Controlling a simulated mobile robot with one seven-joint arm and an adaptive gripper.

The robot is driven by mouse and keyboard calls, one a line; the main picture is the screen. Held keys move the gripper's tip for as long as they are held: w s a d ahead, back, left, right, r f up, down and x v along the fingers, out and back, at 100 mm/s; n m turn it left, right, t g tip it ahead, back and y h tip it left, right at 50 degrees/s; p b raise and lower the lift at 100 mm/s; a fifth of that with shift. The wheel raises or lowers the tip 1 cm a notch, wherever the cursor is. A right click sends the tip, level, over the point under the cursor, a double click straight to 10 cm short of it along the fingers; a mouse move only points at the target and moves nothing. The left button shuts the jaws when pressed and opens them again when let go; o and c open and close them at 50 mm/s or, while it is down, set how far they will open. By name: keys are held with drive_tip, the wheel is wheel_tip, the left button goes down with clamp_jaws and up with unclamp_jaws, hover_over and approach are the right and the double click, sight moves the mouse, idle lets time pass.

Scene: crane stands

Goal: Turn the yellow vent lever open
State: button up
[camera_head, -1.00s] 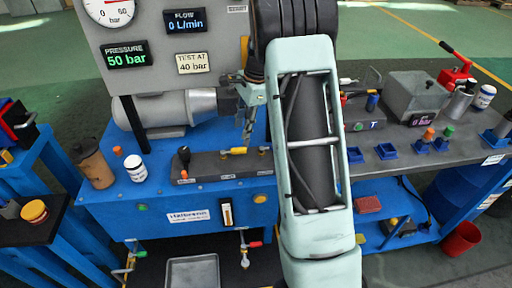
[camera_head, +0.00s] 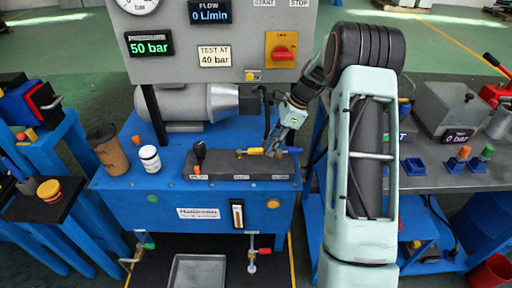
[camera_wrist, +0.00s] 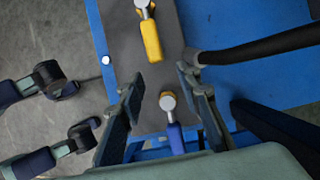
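The yellow lever (camera_head: 253,151) lies on the dark valve block (camera_head: 222,165) on top of the blue bench. In the wrist view the yellow lever (camera_wrist: 151,40) extends from a round metal stem, beyond my fingertips. My gripper (camera_head: 285,140) is low over the right end of the block, to the right of the yellow lever. In the wrist view my gripper (camera_wrist: 160,82) is open, its two fingers apart and empty. A blue lever (camera_wrist: 175,138) with a metal stem shows between the fingers; I cannot tell whether they touch it.
The grey gauge panel (camera_head: 220,50) reads 50 bar and 0 L/min and has a red switch (camera_head: 283,53). A black hose (camera_wrist: 260,45) runs beside my gripper.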

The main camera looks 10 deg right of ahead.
sight(254, 149)
drive_tip(key=a, duration=0.2)
drive_tip(key=w+a, duration=0.1)
drive_tip(key=a, duration=0.1)
drive_tip(key=shift+a, duration=0.4)
drive_tip(key=shift+a+f+b, duration=0.15)
drive_tip(key=shift+a+b, duration=0.1)
drive_tip(key=shift+b, duration=0.05)
drive_tip(key=shift+a+f, duration=0.15)
drive_tip(key=shift+f, duration=0.25)
clamp_jaws()
